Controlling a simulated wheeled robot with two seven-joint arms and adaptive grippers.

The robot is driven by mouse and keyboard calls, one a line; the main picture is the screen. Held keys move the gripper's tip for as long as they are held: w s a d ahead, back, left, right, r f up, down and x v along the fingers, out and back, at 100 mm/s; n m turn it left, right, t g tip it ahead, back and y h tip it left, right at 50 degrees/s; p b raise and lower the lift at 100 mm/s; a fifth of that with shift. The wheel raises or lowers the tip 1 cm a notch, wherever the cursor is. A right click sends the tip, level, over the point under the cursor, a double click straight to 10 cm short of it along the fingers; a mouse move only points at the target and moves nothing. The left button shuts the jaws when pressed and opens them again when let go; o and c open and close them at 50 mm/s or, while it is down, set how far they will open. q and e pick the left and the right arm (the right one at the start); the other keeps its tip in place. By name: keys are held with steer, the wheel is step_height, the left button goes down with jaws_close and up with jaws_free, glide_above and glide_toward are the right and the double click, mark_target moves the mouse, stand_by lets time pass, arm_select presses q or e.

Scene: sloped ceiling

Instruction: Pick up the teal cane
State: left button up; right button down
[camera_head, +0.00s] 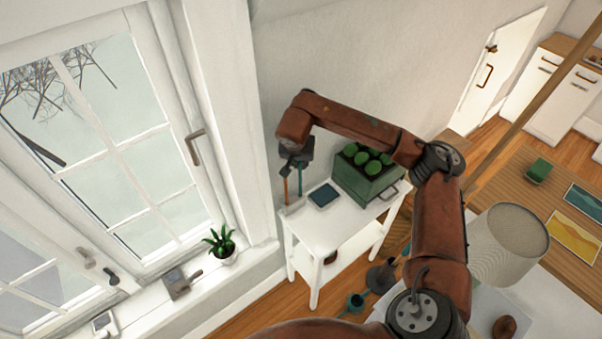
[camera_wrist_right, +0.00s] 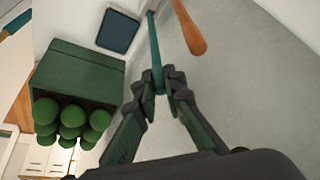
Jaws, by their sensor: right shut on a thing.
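The teal cane (camera_wrist_right: 155,48) is a thin upright stick over the white side table (camera_head: 335,226). A short stretch of the cane (camera_head: 300,183) shows below my right gripper in the head view. My right gripper (camera_head: 299,160) is at the table's back left, by the wall. In the right wrist view, my right gripper (camera_wrist_right: 160,88) is shut on the cane near its top end. Its lower end lies toward the top of the picture. I cannot tell whether it touches the table. My left gripper is out of view.
An orange-brown stick (camera_wrist_right: 190,30) stands close beside the cane. A dark blue flat square (camera_head: 323,195) and a green box (camera_head: 362,184) with round green items are on the table. A lampshade (camera_head: 508,245) stands at right; a potted plant (camera_head: 221,245) sits on the windowsill.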

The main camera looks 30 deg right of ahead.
steer(key=shift+r, duration=0.15)
step_height(320, 180, up, 7)
steer(key=shift+f+p, duration=0.2)
steer(key=shift+p, duration=0.25)
steer(key=s+a, duration=1.1)
steer(key=s, duration=0.2)
steer(key=shift+s+a+p, duration=0.3)
steer(key=shift+s+a, duration=0.05)
steer(key=shift+a, duration=0.05)
steer(key=shift+r, duration=0.15)
